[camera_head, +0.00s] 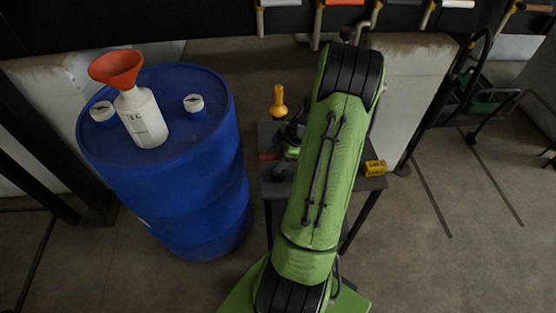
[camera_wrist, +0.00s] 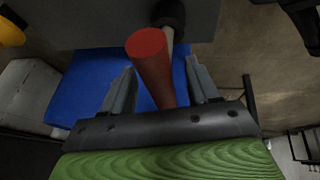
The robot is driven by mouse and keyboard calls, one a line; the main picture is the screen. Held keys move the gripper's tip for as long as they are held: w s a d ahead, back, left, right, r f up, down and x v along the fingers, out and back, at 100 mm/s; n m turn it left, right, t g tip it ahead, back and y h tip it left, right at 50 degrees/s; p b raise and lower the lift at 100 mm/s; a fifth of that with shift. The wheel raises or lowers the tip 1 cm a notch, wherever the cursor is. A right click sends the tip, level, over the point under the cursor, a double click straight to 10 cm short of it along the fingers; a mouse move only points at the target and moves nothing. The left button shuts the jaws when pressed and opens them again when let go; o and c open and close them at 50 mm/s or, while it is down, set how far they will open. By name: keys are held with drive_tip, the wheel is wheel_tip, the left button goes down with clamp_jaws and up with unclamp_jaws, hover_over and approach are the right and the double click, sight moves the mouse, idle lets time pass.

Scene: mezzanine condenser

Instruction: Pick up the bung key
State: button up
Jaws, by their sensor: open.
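A tool with a round red handle, a pale shaft and a dark head, seemingly the bung key, shows in the wrist view (camera_wrist: 152,62). A bit of its red handle shows in the head view (camera_head: 269,156) at the left edge of the small grey table (camera_head: 373,184). My gripper (camera_wrist: 160,88) is open, with its fingers on either side of the red handle. Gaps show beside both fingers, and nothing is gripped. In the head view my gripper (camera_head: 287,146) is low over the table's left part, and my green arm hides much of the tabletop.
An orange-yellow upright object (camera_head: 279,101) stands at the table's back, and a yellow item (camera_head: 375,168) lies at its right. The blue drum (camera_head: 185,190) stands close on the left, carrying a white bottle (camera_head: 142,120) with an orange funnel (camera_head: 116,67). Tools hang along the back.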

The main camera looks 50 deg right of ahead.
drive_tip(key=shift+r, duration=0.1)
clamp_jaws()
